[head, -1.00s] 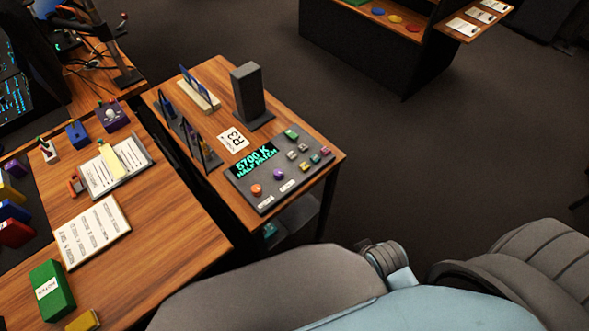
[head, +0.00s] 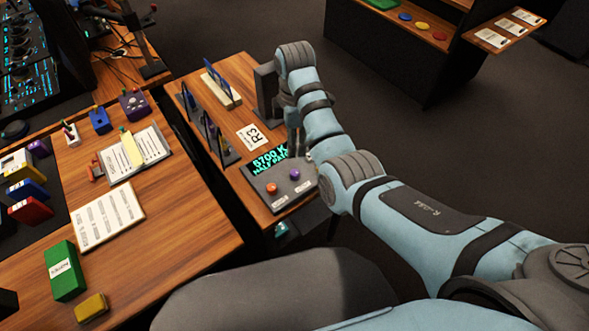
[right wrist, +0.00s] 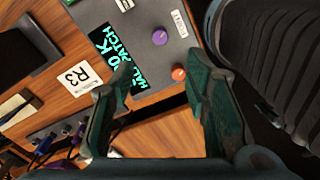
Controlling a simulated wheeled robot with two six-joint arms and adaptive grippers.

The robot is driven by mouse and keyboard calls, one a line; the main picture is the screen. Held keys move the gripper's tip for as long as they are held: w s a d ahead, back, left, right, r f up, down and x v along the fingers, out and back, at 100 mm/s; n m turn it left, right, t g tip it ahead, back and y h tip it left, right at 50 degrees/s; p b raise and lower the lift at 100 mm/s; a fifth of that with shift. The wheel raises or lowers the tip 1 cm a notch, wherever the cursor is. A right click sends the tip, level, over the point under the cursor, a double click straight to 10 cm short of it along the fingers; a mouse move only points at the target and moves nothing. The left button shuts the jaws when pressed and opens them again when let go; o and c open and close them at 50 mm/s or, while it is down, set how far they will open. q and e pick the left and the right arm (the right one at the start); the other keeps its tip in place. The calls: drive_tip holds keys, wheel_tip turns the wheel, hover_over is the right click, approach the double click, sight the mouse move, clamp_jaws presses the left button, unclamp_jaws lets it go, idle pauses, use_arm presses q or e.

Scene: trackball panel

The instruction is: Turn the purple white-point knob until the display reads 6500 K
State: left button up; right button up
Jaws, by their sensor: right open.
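The grey panel (head: 256,186) lies on the small wooden side table. Its display (head: 268,160) shows green text, "5700 K" with "HALF PATCH" below. The purple knob (head: 294,174) is on the panel to the right of an orange knob (head: 271,187). My left gripper is not in view.
A dark upright block (head: 266,92) stands behind the panel, close to my right wrist. A larger desk (head: 170,235) with papers and coloured boxes is at the left.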

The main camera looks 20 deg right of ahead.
sight(295, 172)
wheel_tip(295, 172, down, 14)
drive_tip(key=b, duration=0.4)
clamp_jaws()
